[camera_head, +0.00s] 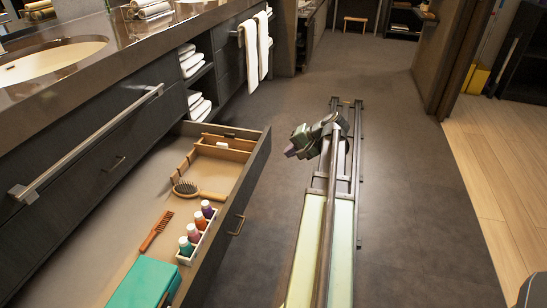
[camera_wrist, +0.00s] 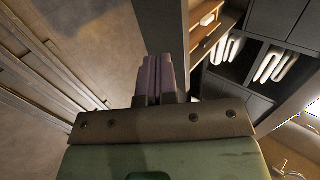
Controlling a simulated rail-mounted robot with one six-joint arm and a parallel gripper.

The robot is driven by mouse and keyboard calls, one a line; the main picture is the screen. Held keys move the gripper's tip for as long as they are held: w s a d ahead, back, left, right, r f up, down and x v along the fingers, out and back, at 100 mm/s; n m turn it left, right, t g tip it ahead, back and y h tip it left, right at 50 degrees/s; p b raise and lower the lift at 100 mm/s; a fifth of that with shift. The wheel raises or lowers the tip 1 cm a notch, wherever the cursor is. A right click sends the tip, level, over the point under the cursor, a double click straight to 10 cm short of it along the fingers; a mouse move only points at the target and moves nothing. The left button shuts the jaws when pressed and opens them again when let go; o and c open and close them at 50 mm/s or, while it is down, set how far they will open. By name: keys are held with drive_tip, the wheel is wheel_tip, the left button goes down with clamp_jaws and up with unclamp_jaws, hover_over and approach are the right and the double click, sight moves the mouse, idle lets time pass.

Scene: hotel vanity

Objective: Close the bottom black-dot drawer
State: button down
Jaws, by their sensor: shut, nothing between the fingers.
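A wide drawer (camera_head: 262,150) is pulled far out from the dark vanity, below a closed drawer; no black dot is discernible on it. Its front has a small metal handle (camera_head: 237,225). My gripper (camera_head: 290,152) is shut and empty, out on the floor side, to the right of the drawer front's far end and apart from it in the head view. The wrist view shows the closed purple-grey fingers (camera_wrist: 162,76) beside part of the drawer front (camera_wrist: 171,28). Whether they touch it cannot be told there.
The drawer holds a hairbrush (camera_head: 186,188), a comb (camera_head: 156,231), several small bottles in a tray (camera_head: 183,258) and a teal box (camera_head: 144,284). A long bar (camera_head: 95,137) crosses the vanity above. Towels (camera_head: 250,55) hang farther back. Floor right of my rail (camera_head: 410,190) is clear.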

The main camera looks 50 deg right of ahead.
sight(253, 163)
drive_tip(key=shift+w+a+r+b+x, duration=0.25)
drive_tip(key=shift+b+x, duration=0.65)
drive_tip(key=shift+x, duration=1.1)
drive_tip(key=shift+w+a+r+b+x, duration=0.1)
drive_tip(key=shift+w+r+b+x, duration=0.25)
drive_tip(key=shift+b+x, duration=1.15)
drive_tip(key=shift+w+a+r+b+x, duration=0.2)
drive_tip(key=shift+r+b+x, duration=0.2)
drive_tip(key=shift+x, duration=2.15)
